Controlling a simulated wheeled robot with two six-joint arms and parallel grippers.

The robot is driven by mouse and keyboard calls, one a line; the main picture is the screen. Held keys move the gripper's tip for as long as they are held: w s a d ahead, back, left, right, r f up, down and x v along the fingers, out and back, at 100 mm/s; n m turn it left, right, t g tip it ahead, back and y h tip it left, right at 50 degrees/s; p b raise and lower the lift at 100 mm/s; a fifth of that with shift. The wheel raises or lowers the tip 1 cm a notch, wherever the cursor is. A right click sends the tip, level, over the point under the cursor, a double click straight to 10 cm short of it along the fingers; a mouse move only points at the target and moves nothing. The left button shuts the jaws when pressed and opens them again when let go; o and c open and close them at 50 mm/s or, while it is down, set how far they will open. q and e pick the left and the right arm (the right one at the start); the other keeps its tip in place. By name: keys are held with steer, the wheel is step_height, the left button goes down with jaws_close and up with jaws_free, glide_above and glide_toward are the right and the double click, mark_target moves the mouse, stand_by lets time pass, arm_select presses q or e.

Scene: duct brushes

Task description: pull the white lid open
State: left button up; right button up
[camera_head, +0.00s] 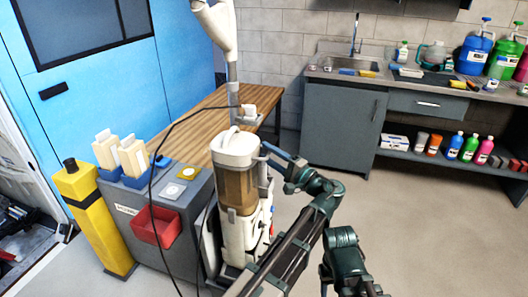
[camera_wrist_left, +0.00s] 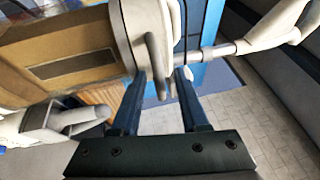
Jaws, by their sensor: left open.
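The white lid (camera_head: 235,148) sits on top of an upright vacuum-like machine with a brown see-through canister (camera_head: 238,188). It looks closed. My left gripper (camera_head: 266,151) is at the lid's right side. In the left wrist view the white lid (camera_wrist_left: 138,28) is at top centre, beside the brown canister (camera_wrist_left: 75,65). A pale tab (camera_wrist_left: 155,68) on the lid side lies between the open blue fingers of my left gripper (camera_wrist_left: 159,75). Whether a finger touches it, I cannot tell. My right arm shows at the bottom of the head view; its gripper is out of frame.
A wooden table (camera_head: 200,115) stands behind the machine. A grey cart with a red bin (camera_head: 157,226) and a yellow post (camera_head: 92,215) are to the left. Open floor lies right, before the sink cabinet (camera_head: 340,125).

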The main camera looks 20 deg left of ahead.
arm_select(q)
jaws_close()
stand_by(1.4)
